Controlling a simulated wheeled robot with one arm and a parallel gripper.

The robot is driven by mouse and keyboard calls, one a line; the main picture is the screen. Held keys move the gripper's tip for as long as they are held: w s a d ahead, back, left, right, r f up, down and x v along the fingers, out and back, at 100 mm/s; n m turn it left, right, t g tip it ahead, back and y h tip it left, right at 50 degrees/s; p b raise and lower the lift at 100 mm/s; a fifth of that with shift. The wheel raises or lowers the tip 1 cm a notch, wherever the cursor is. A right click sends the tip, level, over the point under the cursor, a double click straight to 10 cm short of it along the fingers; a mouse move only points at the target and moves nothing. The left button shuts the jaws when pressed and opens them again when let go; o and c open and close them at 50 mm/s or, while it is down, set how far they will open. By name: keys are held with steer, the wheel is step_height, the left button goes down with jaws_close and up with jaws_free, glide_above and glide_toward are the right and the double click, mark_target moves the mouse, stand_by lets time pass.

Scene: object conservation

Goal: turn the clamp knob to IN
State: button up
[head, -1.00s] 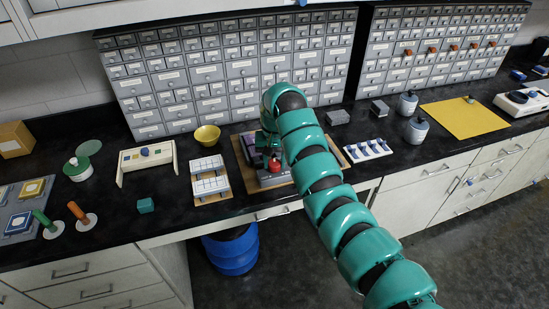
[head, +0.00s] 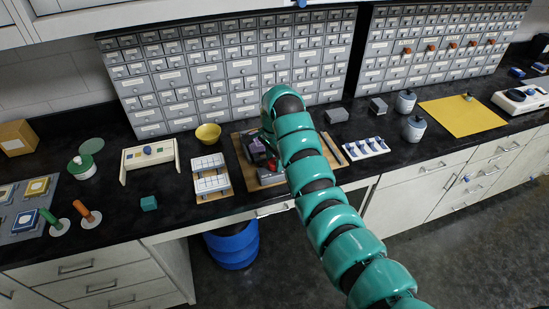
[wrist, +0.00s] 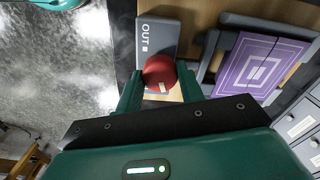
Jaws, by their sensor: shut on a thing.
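The red clamp knob (wrist: 159,72) sits between the two green fingers of my gripper (wrist: 158,82) in the wrist view, and the fingers are shut on it. A small pale mark shows on the knob's near side. A grey plate (wrist: 156,38) beside the knob reads OUT with a small white square; no IN label is visible. The grey clamp frame (wrist: 214,52) holds a purple panel (wrist: 262,66) with white nested outlines.
The clamp stands on a wooden board (head: 241,146) on the black bench. A white block tray (head: 211,180) and a yellow bowl (head: 208,134) are to its left. Drawer cabinets (head: 225,75) stand behind.

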steer(key=m, duration=0.6)
steer(key=shift+m, duration=0.3)
steer(key=m, duration=0.6)
stand_by(0.4)
steer(key=o, duration=1)
steer(key=shift+r+p, duration=0.15)
steer(key=shift+p, duration=0.25)
step_height(320, 180, up, 9)
steer(key=p, duration=0.7)
steer(key=shift+p, duration=0.35)
step_height(320, 180, up, 3)
step_height(320, 180, up, 5)
glide_above(274, 161)
steer(key=shift+b, duration=0.4)
